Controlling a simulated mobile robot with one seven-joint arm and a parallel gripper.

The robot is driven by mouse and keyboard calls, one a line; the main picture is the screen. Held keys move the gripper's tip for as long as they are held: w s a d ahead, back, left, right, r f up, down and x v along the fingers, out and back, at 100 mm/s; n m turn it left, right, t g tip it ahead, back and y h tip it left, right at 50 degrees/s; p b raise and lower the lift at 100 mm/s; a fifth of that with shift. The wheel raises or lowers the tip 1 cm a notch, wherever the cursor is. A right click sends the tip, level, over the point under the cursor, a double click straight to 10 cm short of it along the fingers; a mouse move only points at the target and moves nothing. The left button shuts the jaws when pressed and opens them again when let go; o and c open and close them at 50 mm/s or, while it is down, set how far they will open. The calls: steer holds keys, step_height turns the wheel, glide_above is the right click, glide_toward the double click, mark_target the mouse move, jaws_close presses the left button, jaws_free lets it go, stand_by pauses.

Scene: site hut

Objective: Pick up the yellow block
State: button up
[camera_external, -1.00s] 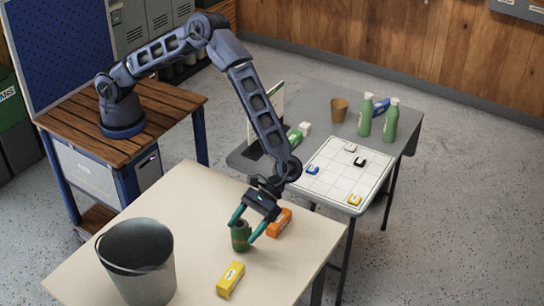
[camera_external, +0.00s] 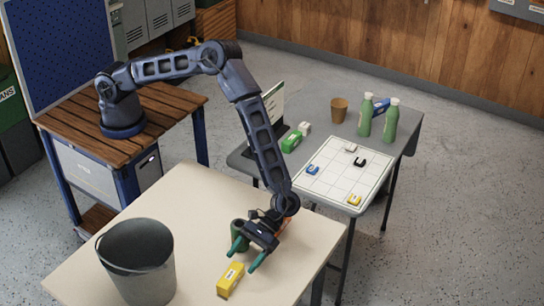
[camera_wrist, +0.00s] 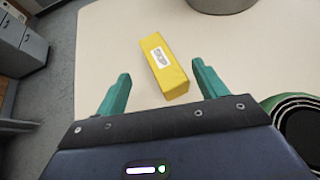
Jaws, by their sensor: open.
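The yellow block (camera_external: 230,280) lies on the cream table near its front edge, a long box with a white label on top. In the wrist view the yellow block (camera_wrist: 164,68) lies ahead of my gripper (camera_wrist: 163,88), between the lines of the two teal fingers, its near end about level with the fingertips. My gripper (camera_external: 245,260) is open and empty, above the table just beyond the block. A smaller yellow piece (camera_external: 354,199) sits on the white grid board.
A dark green can (camera_external: 238,236) stands close beside my gripper. An orange block (camera_external: 284,226) is mostly hidden behind my wrist. A grey bucket (camera_external: 137,265) stands left of the yellow block. The grey table (camera_external: 300,92) holds bottles and a cup.

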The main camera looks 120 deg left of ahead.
mark_target(231, 274)
steer(key=shift+x, duration=2.6)
steer(key=c, duration=1.3)
